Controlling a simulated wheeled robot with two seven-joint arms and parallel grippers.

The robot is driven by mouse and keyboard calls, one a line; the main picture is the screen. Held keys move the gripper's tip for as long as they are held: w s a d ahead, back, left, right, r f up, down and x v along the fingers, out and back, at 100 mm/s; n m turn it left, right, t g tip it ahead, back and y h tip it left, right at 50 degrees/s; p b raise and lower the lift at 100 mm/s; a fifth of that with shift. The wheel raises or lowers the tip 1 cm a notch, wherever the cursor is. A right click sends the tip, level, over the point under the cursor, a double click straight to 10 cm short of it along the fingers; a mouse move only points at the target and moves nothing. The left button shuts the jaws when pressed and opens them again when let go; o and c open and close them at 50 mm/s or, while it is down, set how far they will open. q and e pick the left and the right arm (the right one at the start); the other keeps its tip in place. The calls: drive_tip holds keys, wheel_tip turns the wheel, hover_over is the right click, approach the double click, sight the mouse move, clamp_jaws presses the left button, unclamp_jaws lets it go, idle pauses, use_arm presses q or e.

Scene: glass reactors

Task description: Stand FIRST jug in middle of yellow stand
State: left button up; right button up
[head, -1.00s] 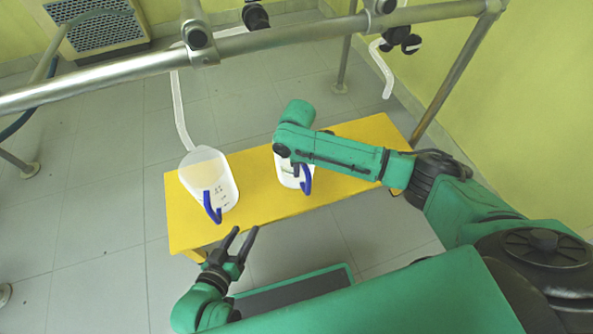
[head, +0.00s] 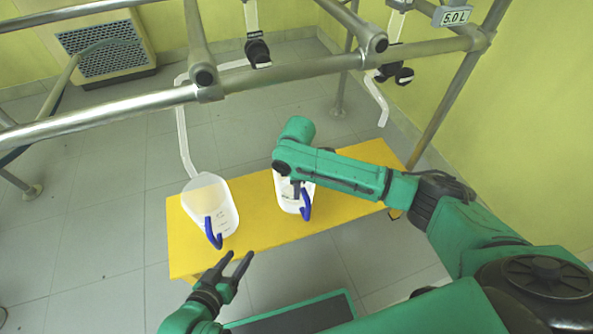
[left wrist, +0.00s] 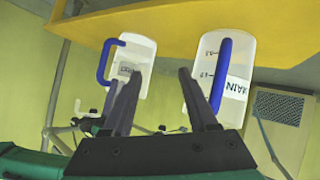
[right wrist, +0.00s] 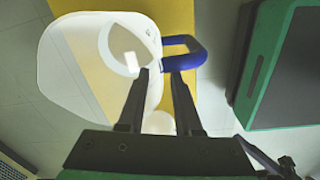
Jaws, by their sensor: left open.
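On the yellow stand (head: 345,165) are two white translucent jugs with blue handles. The middle jug (head: 281,205) is upright near the stand's middle; its label in the left wrist view (left wrist: 140,55) is too small to read surely. The left jug (head: 222,205) reads MAIN in the left wrist view (left wrist: 236,65). My right gripper (head: 297,187) is at the middle jug. In the right wrist view its fingers (right wrist: 160,70) straddle the jug's wall beside the handle (right wrist: 190,42), with a gap between them; their contact is unclear. My left gripper (head: 240,258) is open and empty, in front of the stand.
Metal rails (head: 290,72) with black valves (head: 257,52) cross above the stand. A white tube (head: 184,140) hangs down by the left jug, another (head: 376,98) at the right. The stand's right part is bare under my right arm.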

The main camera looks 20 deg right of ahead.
wheel_tip(320, 180, up, 8)
drive_tip(key=p, duration=0.3)
drive_tip(key=s+a+f+m+t+y, duration=0.1)
drive_tip(key=s+a+f+m+y, duration=0.35)
drive_tip(key=s+a, duration=0.45)
use_arm(q)
drive_tip(key=s+a+r+g+y, duration=0.1)
drive_tip(key=a+r+g+y, duration=0.1)
drive_tip(key=a, duration=0.4)
drive_tip(key=shift+s+a+r+m+g+y, duration=0.25)
drive_tip(key=shift+r+g+y, duration=0.2)
drive_tip(key=shift+g, duration=0.65)
use_arm(e)
drive_tip(key=s+d+f+m+t+h, duration=0.1)
drive_tip(key=s+d+f+m+t, duration=0.2)
drive_tip(key=s+d+m, duration=0.3)
drive_tip(key=d+m+t, duration=0.1)
drive_tip(key=d+m, duration=0.1)
drive_tip(key=d, duration=0.2)
drive_tip(key=shift+s+d+f, duration=0.2)
drive_tip(key=shift+s+f, duration=0.1)
drive_tip(key=shift+s, duration=0.1)
drive_tip(key=shift+m, duration=0.25)
